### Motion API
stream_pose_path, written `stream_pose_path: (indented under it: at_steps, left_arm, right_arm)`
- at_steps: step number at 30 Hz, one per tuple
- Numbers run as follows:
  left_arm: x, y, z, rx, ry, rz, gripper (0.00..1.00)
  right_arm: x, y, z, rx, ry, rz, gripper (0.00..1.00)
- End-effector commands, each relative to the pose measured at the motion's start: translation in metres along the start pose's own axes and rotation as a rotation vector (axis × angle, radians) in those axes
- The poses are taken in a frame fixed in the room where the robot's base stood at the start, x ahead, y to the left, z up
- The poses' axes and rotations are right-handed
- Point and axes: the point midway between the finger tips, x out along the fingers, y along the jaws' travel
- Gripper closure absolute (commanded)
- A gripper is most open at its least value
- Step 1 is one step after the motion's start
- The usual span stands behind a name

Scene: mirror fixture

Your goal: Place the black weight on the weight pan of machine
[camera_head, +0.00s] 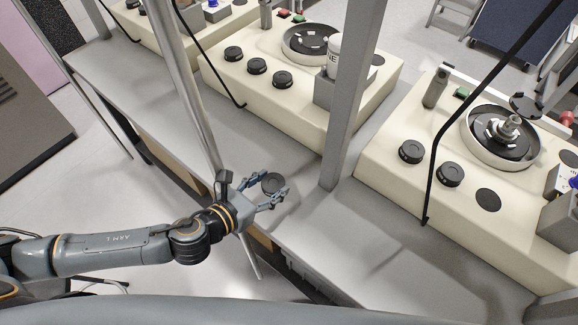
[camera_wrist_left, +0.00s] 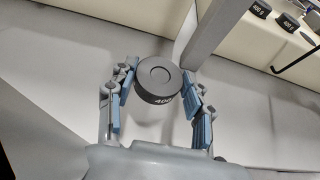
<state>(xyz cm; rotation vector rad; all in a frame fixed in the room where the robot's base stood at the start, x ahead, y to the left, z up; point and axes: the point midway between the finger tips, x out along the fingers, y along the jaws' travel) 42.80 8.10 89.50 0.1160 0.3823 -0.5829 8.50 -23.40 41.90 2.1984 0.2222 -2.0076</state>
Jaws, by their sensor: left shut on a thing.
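My left gripper (camera_head: 271,187) is shut on a black weight (camera_head: 272,182), a short round disc with white marking. The left wrist view shows the weight (camera_wrist_left: 158,78) between the two blue-padded fingers, over the grey bench. In the head view, the gripper is left of the right-hand cream machine (camera_head: 385,184), apart from it. That machine has a round dish (camera_head: 474,143) with a metal spindle, and a small black round plate (camera_head: 525,105) above its right side. This plate looks like the weight pan, but I cannot be sure. My right gripper is not in view.
Black weights (camera_head: 411,152) and (camera_head: 450,174) stand on the right machine beside a flat dark circle (camera_head: 488,200). A grey post (camera_head: 348,95) rises just right of my gripper. A black rod (camera_head: 437,145) crosses before the right machine. The bench front (camera_head: 345,240) is clear.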

Motion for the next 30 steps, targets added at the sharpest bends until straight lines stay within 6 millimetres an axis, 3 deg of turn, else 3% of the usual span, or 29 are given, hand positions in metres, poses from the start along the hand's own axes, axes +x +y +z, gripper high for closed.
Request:
stream_pose_path:
  at_steps: [3, 9, 19, 23, 30]
  left_arm:
    - [-0.024, 0.001, -0.013, 0.001, 0.0, 0.001, 1.0]
    - [-0.049, 0.0, -0.021, 0.0, -0.002, 0.0, 1.0]
    - [-0.057, 0.001, -0.019, -0.003, -0.007, 0.006, 1.0]
    - [-0.053, 0.012, -0.003, -0.024, -0.01, 0.056, 1.0]
    - [-0.051, 0.062, 0.06, -0.126, -0.013, 0.29, 1.0]
  right_arm:
    - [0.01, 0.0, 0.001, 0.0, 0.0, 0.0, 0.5]
    - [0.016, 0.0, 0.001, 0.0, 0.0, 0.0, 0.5]
    - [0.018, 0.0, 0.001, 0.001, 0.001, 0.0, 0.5]
    - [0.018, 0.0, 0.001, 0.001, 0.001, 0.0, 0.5]
    - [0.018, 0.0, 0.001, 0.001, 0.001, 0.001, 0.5]
